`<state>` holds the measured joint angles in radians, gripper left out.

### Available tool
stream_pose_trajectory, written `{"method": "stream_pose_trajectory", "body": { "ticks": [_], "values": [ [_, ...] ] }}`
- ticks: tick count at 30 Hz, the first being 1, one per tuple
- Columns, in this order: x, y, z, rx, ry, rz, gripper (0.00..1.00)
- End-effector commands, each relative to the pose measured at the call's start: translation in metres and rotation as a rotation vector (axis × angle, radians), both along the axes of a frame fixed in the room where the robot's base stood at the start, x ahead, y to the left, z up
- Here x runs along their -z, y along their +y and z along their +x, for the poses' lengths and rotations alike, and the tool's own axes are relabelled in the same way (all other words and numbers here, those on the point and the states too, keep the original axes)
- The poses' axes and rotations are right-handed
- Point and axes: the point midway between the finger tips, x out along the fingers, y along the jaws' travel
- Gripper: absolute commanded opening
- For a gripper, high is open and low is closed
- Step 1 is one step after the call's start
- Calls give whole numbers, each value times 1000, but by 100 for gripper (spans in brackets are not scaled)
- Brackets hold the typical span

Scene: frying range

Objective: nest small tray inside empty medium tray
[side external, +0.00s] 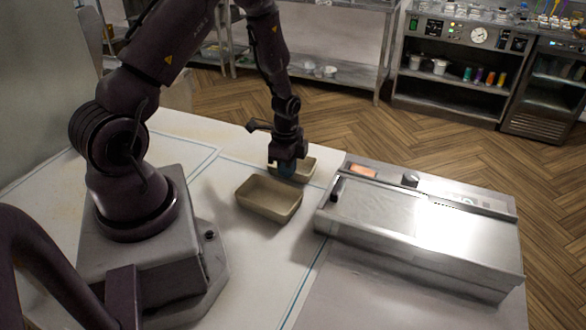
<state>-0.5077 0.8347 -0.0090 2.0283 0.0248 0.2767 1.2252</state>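The medium tray (259,209) is beige, rectangular and upright on the white counter, and looks empty. The small tray (307,171) is also beige and sits just behind it and to the right, near the counter's far edge. My gripper (287,171) points down at the small tray, in front of its left part. The gripper hides part of that tray, including much of its inside. The fingertips are dark and small in this view, so I cannot tell whether they are apart, or touching or holding the tray's wall.
A steel frying unit (415,238) with a closed lid and a dark handle stands right of the trays. The counter (235,240) is clear in front of the medium tray. Steel shelves (345,74) and another appliance stand across the wooden floor.

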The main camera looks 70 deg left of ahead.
Motion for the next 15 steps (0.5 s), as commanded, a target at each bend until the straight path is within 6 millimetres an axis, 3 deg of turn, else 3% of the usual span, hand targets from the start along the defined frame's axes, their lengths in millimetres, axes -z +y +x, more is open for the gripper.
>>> {"method": "stream_pose_trajectory", "body": {
  "ticks": [10,15],
  "values": [
    [-1,-1,-1,0,3,-2,0],
    [-15,0,0,-1,-1,-1,0]
  ]
}}
